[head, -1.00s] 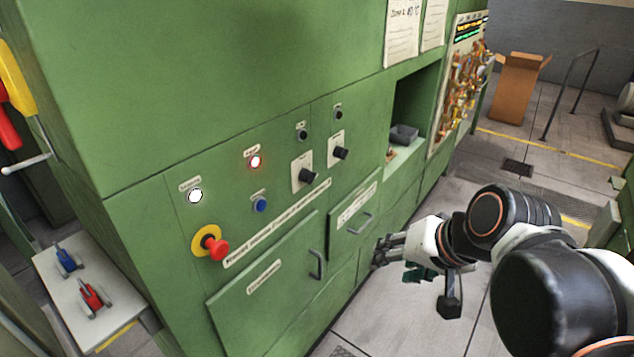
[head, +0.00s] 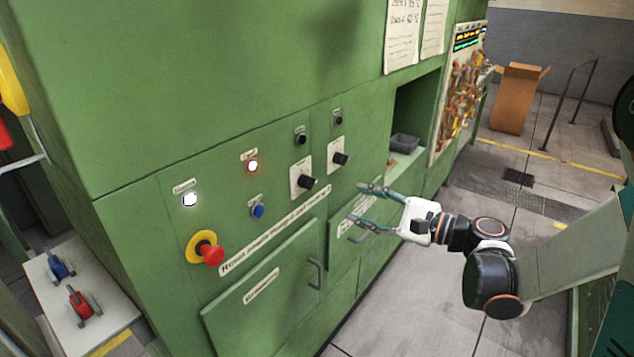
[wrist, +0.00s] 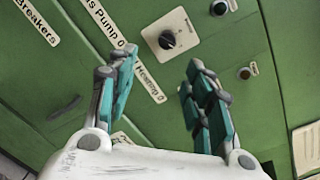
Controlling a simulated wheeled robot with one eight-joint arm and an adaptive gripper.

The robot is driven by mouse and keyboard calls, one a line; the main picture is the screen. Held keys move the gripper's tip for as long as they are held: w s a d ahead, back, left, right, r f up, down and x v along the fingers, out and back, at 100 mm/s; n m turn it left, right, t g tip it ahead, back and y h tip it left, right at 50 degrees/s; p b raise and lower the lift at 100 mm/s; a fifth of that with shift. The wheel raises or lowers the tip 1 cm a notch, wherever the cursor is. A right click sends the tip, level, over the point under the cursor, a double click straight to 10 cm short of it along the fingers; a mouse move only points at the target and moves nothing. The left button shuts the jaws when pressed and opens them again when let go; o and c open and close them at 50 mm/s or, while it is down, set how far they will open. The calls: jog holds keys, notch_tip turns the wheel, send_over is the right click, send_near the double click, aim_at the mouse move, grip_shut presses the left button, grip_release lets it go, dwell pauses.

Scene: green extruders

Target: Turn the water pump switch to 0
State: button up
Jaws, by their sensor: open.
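Two black rotary switches on white plates sit on the green cabinet's panel, a left one (head: 307,182) and a right one (head: 340,158). Their labels are too small to read, so I cannot tell which is the water pump switch. The wrist view shows one black knob on its plate (wrist: 167,40), its pointer tilted; the other is not clearly visible. My gripper (head: 366,204) is open and empty, its fingers pointing left toward the panel, to the right of and lower than the knobs. In the wrist view the spread fingers (wrist: 160,68) frame the panel just below the knob, apparently not touching it.
Cabinet doors with handles (head: 315,273) lie below. An alcove holds a grey tray (head: 404,143).

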aim_at(308, 183)
jog(key=b+x, duration=0.3)
jog(key=x, duration=1)
jog(key=shift+w+r+m+y, duration=0.3)
jog(key=shift+w+r+m, duration=0.05)
jog(key=shift+w+m, duration=0.1)
jog(key=c, duration=1.1)
